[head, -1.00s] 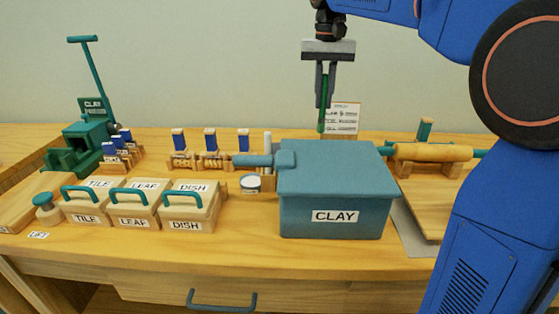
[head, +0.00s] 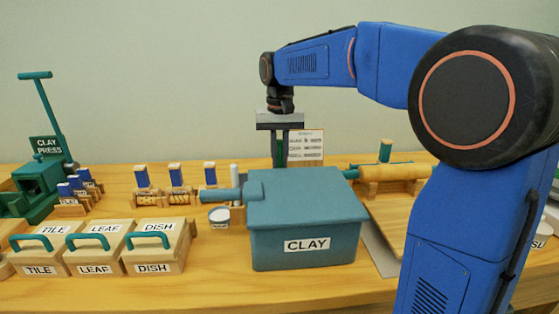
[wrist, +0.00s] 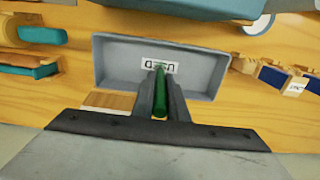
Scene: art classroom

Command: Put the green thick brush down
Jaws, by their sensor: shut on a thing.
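My gripper (head: 280,160) is shut on the green thick brush (head: 279,148) and holds it upright behind the clay bin (head: 305,222). In the wrist view the green brush (wrist: 160,95) sits between the two fingers, over a grey tray (wrist: 105,65) with a label that appears upside down and seems to read USED. The brush's lower end is hidden in the head view by the bin. I cannot tell whether it touches the tray floor. The tray itself is hidden behind the bin in the head view.
A white notice card (head: 306,146) stands just right of my gripper. A rolling pin (head: 395,173) lies at the right. Lidded tile, leaf and dish boxes (head: 155,268) stand at the front left, with a green clay press (head: 42,180) behind. The tray floor around the brush looks clear.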

